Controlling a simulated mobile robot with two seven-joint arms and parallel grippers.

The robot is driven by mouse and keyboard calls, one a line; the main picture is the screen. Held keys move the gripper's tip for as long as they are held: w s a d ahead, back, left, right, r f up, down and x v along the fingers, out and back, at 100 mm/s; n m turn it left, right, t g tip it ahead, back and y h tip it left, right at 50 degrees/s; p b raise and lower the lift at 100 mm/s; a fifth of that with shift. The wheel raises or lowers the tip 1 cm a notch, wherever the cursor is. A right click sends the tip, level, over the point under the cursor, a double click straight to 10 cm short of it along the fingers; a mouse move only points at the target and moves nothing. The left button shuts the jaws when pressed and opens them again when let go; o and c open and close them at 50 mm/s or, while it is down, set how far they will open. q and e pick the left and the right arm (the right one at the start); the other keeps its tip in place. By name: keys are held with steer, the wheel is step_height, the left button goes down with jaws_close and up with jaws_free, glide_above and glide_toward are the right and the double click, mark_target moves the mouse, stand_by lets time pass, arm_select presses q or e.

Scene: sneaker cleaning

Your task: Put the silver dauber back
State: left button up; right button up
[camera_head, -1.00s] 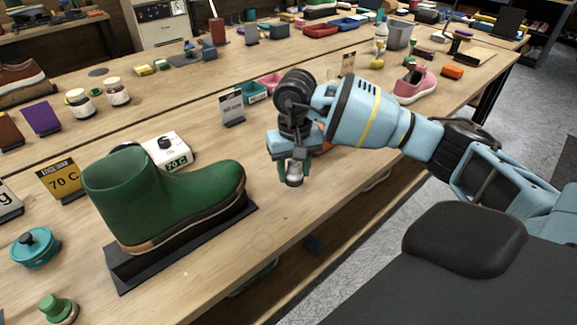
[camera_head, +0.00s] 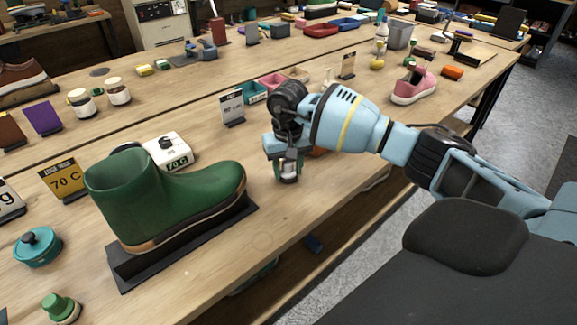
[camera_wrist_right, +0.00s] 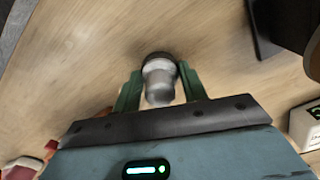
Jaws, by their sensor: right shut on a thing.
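My right gripper (camera_head: 288,178) is above the wooden table, to the right of the green boot, its fingers pointing down. It is shut on the silver dauber (camera_head: 288,170). In the right wrist view the dauber (camera_wrist_right: 159,80) sits between the two green fingers (camera_wrist_right: 160,92); its silver body faces the camera and a dark ring shows at its far end. I cannot tell whether its lower end touches the table. My left gripper is not in view.
A green boot (camera_head: 165,195) stands on a dark base left of the gripper. A white timer box (camera_head: 168,150), a sign card (camera_head: 232,106) and teal and pink trays (camera_head: 270,82) lie behind. A pink sneaker (camera_head: 414,86) stands farther right. Bare table lies near the front edge.

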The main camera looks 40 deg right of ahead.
steer(key=o, duration=0.4)
steer(key=shift+f, duration=0.15)
steer(key=o, duration=0.5)
step_height(320, 180, up, 12)
steer(key=shift+r, duration=0.15)
